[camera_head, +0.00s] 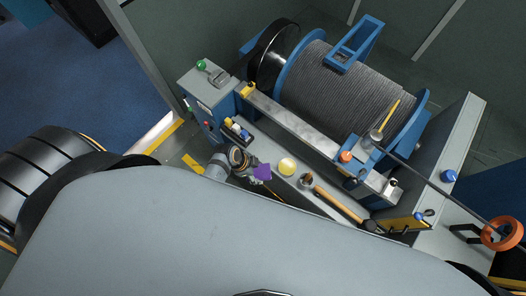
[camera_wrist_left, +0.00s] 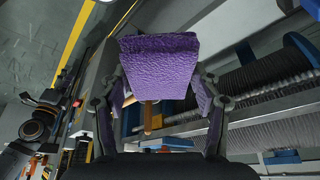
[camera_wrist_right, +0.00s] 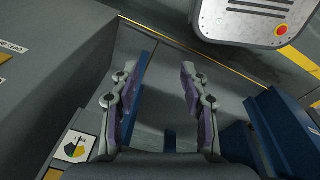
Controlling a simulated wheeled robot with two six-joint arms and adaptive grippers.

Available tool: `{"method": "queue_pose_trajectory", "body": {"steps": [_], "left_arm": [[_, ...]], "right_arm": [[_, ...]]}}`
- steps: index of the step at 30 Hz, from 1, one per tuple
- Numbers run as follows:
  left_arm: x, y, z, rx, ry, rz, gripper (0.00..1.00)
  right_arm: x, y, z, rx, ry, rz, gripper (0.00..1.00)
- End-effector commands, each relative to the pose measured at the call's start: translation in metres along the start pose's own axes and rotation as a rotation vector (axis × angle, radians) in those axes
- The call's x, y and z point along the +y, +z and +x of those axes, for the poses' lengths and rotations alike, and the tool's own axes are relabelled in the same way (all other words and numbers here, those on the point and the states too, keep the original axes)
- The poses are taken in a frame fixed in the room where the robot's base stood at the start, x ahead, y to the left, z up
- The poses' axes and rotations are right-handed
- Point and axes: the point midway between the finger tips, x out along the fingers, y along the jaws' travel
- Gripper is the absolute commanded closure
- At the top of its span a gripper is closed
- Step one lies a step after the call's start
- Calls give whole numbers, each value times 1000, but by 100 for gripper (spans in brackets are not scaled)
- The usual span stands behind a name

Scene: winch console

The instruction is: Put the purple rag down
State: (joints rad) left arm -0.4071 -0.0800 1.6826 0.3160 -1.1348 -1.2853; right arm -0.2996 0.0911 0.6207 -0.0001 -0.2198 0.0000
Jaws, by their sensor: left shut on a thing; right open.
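The purple rag (camera_head: 263,172) is at the tip of my left gripper (camera_head: 249,165), over the narrow grey ledge in front of the winch. In the left wrist view the rag (camera_wrist_left: 160,62) is a thick, textured purple piece between the two fingers, and my left gripper (camera_wrist_left: 160,98) is shut on it. Whether the rag touches the ledge cannot be told. My right gripper (camera_wrist_right: 160,90) is open and empty in the right wrist view, above a dark grey surface. It is hidden in the head view.
A yellow round thing (camera_head: 287,166), a small brown-topped item (camera_head: 306,181) and a wooden-handled hammer (camera_head: 340,203) lie along the ledge, right of the rag. Behind stands the winch drum (camera_head: 340,85) with grey cable. A green-knobbed lever (camera_head: 201,65) is at the left console.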

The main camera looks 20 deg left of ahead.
Motion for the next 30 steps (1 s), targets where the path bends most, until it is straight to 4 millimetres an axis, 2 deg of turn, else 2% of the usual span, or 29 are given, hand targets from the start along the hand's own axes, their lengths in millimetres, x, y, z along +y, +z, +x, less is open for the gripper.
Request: {"method": "queue_pose_trajectory", "body": {"steps": [4, 8, 10, 13, 19, 24, 30], "left_arm": [[-11, -1, 6, 0, -1, 2, 66], [-44, -6, 23, 0, -3, 2, 66], [-63, -4, 46, 2, -5, 3, 66], [-88, -5, 62, 1, -4, 3, 66], [-114, -1, 95, 1, -2, 2, 66], [-126, -1, 106, 0, 1, 0, 66], [-129, -3, 104, 0, 1, 0, 66]], "right_arm": [[-14, 0, 0, 0, -16, 7, 55], [-18, 1, 0, -1, -21, 9, 55], [-18, 4, 27, -2, -19, 8, 55], [-18, 8, 56, -3, -16, 6, 55], [-19, 12, 106, -2, -11, 5, 55], [-19, 13, 125, -2, -10, 4, 55], [-19, 13, 125, -2, -10, 4, 55]]}}
